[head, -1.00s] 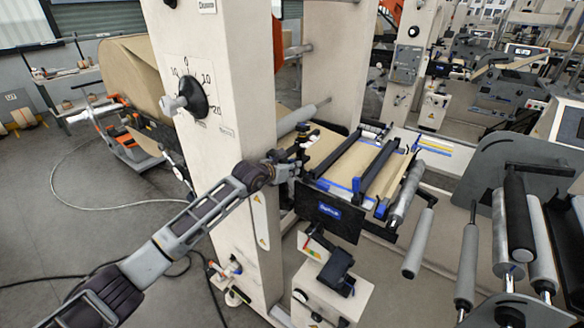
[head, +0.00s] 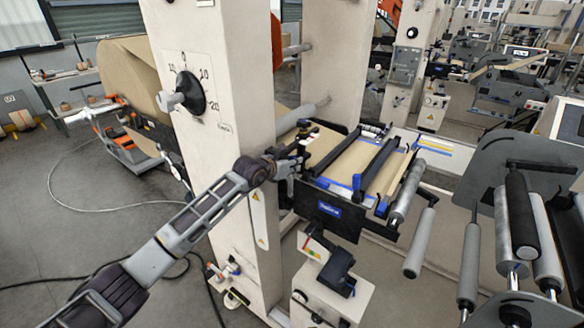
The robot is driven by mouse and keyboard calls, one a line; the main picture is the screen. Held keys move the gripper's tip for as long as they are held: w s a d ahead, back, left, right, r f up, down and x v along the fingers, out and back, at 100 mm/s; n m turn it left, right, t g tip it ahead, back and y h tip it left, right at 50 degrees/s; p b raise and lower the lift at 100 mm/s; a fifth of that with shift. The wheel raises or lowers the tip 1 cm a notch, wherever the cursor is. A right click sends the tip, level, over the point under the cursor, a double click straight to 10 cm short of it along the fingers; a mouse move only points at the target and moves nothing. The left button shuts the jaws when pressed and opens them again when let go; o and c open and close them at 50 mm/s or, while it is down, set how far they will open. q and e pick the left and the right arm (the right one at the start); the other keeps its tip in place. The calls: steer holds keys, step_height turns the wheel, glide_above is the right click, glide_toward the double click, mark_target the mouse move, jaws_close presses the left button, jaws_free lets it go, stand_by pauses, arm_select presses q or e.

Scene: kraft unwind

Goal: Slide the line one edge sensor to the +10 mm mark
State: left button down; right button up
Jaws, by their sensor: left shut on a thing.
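My left arm reaches in from the lower left, and my left gripper (head: 297,160) is at the left end of the web frame, just right of the cream column. It is shut on a small dark part, which I take to be the edge sensor (head: 303,138); the fingers and wrist hide much of it. The sensor stands at the near left edge of the brown kraft web (head: 345,160). I cannot read a +10 mm mark on a scale there. My right gripper is not in view.
The cream column (head: 215,90) with a dial and black knob (head: 190,93) stands close left of the gripper. A black panel with a blue label (head: 330,212) hangs below the web. Grey rollers (head: 408,190) lie to the right. A cable loops on the floor at left.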

arm_select(q)
steer(key=shift+r, duration=0.1)
steer(key=c, duration=1.4)
jaws_free()
steer(key=shift+o, duration=0.2)
steer(key=v, duration=1.2)
